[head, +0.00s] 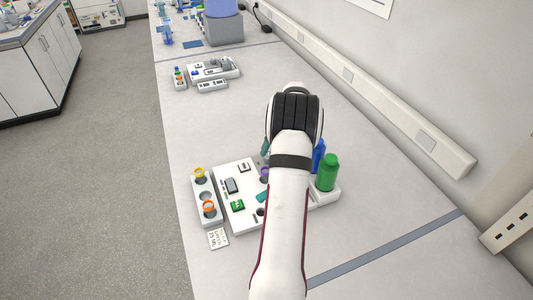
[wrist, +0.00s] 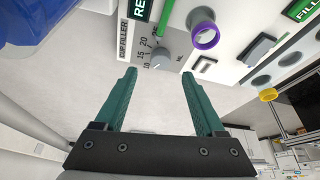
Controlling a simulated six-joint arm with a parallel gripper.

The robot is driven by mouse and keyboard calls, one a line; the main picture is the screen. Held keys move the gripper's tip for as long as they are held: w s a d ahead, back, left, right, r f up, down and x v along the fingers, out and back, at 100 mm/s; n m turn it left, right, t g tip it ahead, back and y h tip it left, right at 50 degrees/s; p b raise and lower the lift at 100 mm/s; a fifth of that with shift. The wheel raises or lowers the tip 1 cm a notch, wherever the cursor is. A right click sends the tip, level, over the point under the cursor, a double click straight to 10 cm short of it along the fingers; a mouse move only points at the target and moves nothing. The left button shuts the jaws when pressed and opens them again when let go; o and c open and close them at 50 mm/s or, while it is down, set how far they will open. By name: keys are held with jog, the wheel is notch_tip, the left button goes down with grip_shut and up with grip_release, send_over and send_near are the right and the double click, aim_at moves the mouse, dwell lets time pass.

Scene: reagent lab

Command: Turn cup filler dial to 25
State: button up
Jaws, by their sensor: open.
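The cup filler dial (wrist: 161,60) is a round grey knob on a white panel at the top middle of the wrist view. Printed numbers, including 10, 15 and 20, curve along its left side beside the words CUP FILLER. The exact value it points to is too small to tell. My gripper (wrist: 159,73) has two teal fingers spread wide, empty, with the tips on either side of the dial in this view. I cannot tell whether they touch it. In the head view my arm hides the dial and most of the gripper.
A purple ring (wrist: 204,36) is close to the dial.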

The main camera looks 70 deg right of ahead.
jog(key=x, duration=0.6)
grip_shut()
